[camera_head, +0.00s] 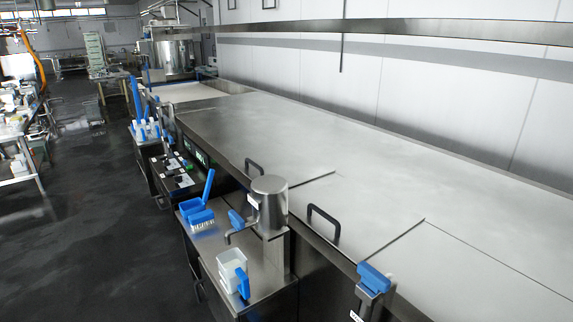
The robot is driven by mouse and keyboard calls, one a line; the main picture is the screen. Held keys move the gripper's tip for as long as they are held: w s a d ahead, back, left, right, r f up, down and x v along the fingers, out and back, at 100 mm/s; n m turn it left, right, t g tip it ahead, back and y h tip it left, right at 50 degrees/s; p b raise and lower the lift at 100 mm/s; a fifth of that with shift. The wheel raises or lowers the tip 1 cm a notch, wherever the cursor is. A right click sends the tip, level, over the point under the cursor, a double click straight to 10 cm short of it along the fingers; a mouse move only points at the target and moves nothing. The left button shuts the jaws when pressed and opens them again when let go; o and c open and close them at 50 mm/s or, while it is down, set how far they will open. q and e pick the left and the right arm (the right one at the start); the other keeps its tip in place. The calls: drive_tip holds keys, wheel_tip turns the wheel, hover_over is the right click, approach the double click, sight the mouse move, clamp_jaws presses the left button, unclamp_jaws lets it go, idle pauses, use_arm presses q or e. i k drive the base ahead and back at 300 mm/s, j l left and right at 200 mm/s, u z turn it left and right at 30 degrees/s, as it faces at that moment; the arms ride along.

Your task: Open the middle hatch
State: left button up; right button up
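The long steel press (290,120) runs diagonally from the back left to the front right. Seams divide its flat top into hatch panels. The panel between two seams, which looks like the middle hatch (365,205), lies flat and closed. A black bar handle (323,218) stands upright at its front edge. A second black handle (253,165) sits on the panel farther back. The nearest panel (480,275) also lies flat, and its front edge runs out of the picture. Neither of my grippers is in view.
A blue-capped fitting (373,280) stands at the near edge. The dark floor (95,240) at left is clear.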

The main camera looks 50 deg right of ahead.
sight(288, 162)
drive_tip(key=z, duration=1.4)
drive_tip(key=i+j, duration=0.1)
